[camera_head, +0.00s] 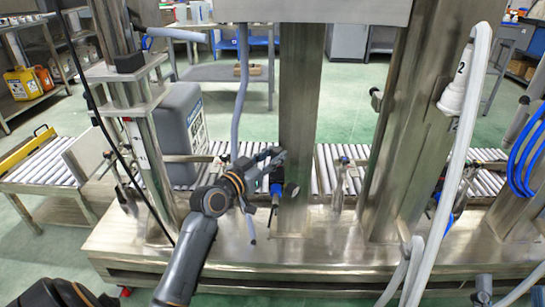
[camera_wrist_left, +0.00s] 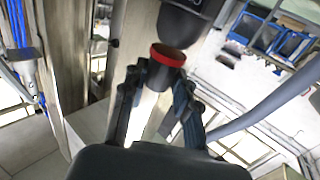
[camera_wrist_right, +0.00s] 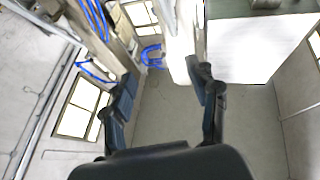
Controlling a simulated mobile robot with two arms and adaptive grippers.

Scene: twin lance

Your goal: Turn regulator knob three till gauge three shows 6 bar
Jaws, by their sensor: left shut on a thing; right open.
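My left gripper (camera_head: 270,160) reaches the front of the middle steel post. In the left wrist view its fingers (camera_wrist_left: 162,82) are closed around a dark regulator knob with a red ring (camera_wrist_left: 168,55), beneath a larger black body (camera_wrist_left: 188,20). In the head view the dark regulator (camera_head: 276,181) hangs just below the fingers, partly covered by them. A small round dark part (camera_head: 291,190) beside it may be the gauge; no face or reading is legible. No number three shows. My right gripper (camera_wrist_right: 165,85) is open and empty in the right wrist view, with bare floor between its fingers.
The steel frame's base plate (camera_head: 200,245) spans the front. A roller conveyor (camera_head: 325,165) runs behind the posts, with a grey canister (camera_head: 180,130) at the left. A grey hose (camera_head: 241,90) hangs near my left gripper. A white hose (camera_head: 468,140) hangs at the right.

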